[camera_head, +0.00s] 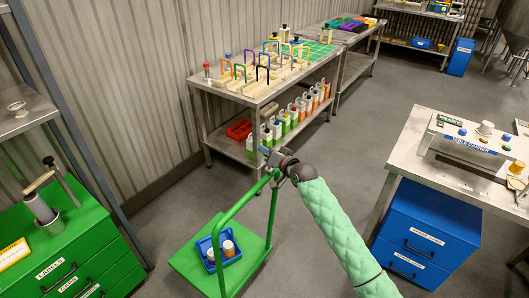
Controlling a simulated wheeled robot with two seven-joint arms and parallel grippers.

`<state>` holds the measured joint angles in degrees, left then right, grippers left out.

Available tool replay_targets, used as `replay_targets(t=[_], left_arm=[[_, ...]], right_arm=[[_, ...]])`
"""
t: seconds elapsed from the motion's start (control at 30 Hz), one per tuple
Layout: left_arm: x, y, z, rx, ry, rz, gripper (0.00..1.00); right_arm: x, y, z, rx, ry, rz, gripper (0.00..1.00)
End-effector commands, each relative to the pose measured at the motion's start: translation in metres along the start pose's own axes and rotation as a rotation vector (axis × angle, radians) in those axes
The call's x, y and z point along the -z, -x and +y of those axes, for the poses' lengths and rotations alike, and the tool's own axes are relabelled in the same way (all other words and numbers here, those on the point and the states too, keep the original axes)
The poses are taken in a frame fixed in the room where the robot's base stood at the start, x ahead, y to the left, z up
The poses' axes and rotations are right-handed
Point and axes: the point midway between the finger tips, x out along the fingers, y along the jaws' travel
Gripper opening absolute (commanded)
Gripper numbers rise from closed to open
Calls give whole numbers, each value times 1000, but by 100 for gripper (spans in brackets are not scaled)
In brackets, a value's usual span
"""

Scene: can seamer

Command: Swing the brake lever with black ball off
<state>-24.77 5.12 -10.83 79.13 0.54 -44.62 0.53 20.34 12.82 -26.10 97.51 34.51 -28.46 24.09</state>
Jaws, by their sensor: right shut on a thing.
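A can seamer stands on the green cabinet (95,228) at the left, with a grey cylinder (40,208) and an arm above it. A black ball (48,160) tops a short upright at this machine; I cannot tell for sure whether it is the brake lever's. My right gripper (272,163) is far from it, shut on the top of the green trolley's handle (243,203). The gripper's fingers are small and partly hidden at the bar. My left gripper is out of view.
The green trolley's platform (188,262) carries a blue bin (203,246) with small jars. A steel table (262,88) with coloured-handled items stands behind. A label machine (465,140) is on the right bench, above blue drawers (425,235). Grey floor is open between them.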

Motion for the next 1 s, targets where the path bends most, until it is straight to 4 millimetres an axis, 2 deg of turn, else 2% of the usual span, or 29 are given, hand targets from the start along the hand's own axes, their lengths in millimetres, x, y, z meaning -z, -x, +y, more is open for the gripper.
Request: replay_targets(t=[0.1, 0.4, 0.7, 1.0], left_arm=[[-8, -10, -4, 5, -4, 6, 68], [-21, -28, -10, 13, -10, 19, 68], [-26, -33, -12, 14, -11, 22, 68], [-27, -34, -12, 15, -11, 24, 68]], right_arm=[[11, -4, 8, -11, -104, -36, 0], [22, -13, 31, -34, -355, -126, 0], [26, -20, 48, -49, -529, -188, 0], [27, -23, 55, -56, -602, -215, 0]])
